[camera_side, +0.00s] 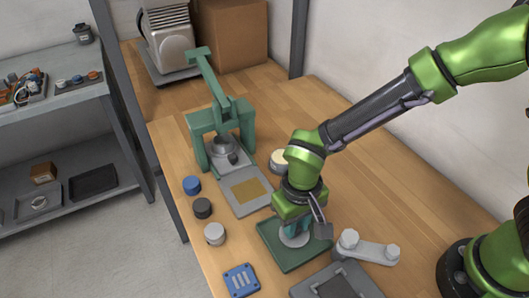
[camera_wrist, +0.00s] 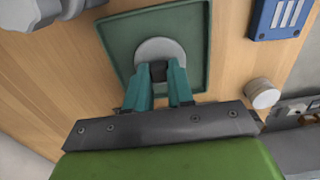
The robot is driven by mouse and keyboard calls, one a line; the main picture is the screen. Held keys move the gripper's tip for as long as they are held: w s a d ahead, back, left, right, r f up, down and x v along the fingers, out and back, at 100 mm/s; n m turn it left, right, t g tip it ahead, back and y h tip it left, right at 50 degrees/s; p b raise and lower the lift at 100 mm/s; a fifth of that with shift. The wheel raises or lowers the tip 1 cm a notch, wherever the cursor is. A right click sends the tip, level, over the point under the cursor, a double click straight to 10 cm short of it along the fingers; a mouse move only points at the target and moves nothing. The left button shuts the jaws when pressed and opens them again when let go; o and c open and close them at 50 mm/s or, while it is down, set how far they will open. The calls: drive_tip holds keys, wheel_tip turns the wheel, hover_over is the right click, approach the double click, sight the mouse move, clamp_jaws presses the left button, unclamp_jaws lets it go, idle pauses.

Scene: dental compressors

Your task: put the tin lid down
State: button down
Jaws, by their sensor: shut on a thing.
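The tin lid is a pale grey disc with a dark knob; in the wrist view the lid (camera_wrist: 150,46) shows beyond my fingertips. My gripper (camera_wrist: 158,78) is shut on the lid's knob with its teal fingers. In the side view my gripper (camera_side: 296,228) points down over the green square tray (camera_side: 275,250), with the lid (camera_side: 293,240) below the fingers. The tray also shows in the wrist view (camera_wrist: 117,32). The lid is over the tray's middle and at or very near its surface; I cannot tell whether it touches.
A round tin with a cream top (camera_side: 279,158) stands behind my gripper. A green lever press (camera_side: 222,125) is at the left. Blue, black and white round pieces line the left edge. A grey link part (camera_side: 368,248) lies right of the tray, a blue block (camera_side: 241,281) in front.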

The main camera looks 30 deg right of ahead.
drive_tip(key=shift+f, duration=0.25)
drive_tip(key=shift+f, duration=0.15)
drive_tip(key=c, duration=1)
unclamp_jaws()
wheel_tip(320, 180, up, 12)
drive_tip(key=shift+s+d+r+m+t+y, duration=0.35)
drive_tip(key=shift+s+d+r+m+t, duration=0.8)
drive_tip(key=shift+d, duration=2.65)
drive_tip(key=shift+s+d+r+m+t+y, duration=0.4)
drive_tip(key=shift+d+r+t, duration=0.85)
drive_tip(key=shift+d+r, duration=1.8)
drive_tip(key=shift+s+d+r+m+t+y, duration=0.35)
drive_tip(key=shift+s+d+r+t, duration=0.75)
drive_tip(key=shift+d, duration=3.45)
